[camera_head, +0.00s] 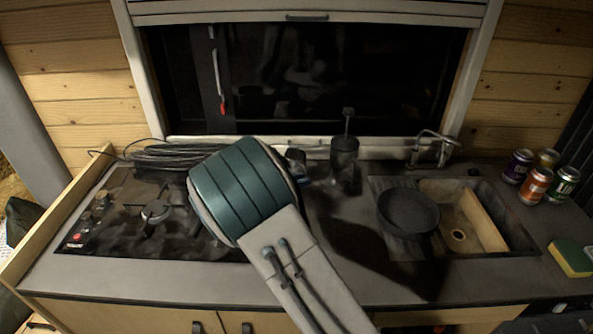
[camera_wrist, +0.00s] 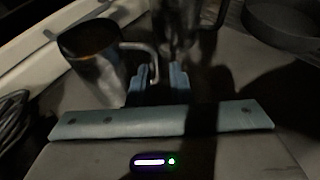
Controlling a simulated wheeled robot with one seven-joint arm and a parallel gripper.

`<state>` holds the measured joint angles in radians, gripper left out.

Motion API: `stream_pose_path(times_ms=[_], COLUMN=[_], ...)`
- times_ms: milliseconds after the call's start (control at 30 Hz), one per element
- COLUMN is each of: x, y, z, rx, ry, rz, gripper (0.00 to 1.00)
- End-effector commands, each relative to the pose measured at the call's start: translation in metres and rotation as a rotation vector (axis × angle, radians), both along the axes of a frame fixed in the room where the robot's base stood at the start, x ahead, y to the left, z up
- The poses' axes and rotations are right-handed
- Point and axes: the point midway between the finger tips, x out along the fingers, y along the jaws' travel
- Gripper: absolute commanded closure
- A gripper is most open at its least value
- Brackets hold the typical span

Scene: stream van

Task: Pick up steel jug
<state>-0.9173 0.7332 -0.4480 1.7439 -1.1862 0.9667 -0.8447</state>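The steel jug (camera_wrist: 95,68) stands upright in the wrist view, left of my gripper's fingers, with its handle (camera_wrist: 152,62) pointing right toward them. In the head view only part of the jug (camera_head: 296,156) shows at the back of the counter; my arm hides the rest.
A dark French press (camera_head: 344,160) stands just right of the jug, beyond the fingers. A black pan (camera_head: 408,212) lies beside the sink (camera_head: 490,215). Several cans (camera_head: 536,184) and a sponge (camera_head: 571,258) are at the right. A cable coil (camera_head: 165,156) lies behind the stove (camera_head: 150,225).

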Motion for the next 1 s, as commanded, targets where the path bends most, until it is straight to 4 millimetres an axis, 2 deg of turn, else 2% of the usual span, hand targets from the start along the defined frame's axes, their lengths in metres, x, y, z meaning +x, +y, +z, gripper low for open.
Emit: stream_pose_path(times_ms=[300, 600, 633, 700, 1000], x=[0.030, 0.034, 0.034, 0.034, 0.034], y=[-0.031, -0.035, -0.035, -0.035, -0.035], z=[-0.011, -0.014, -0.014, -0.014, -0.014], rx=[-0.002, -0.001, -0.001, -0.001, 0.000], ry=[0.000, -0.001, -0.001, -0.001, -0.001], rz=[-0.004, -0.002, -0.002, -0.002, -0.003], gripper=[0.81, 0.81, 0.84, 1.00, 1.00])
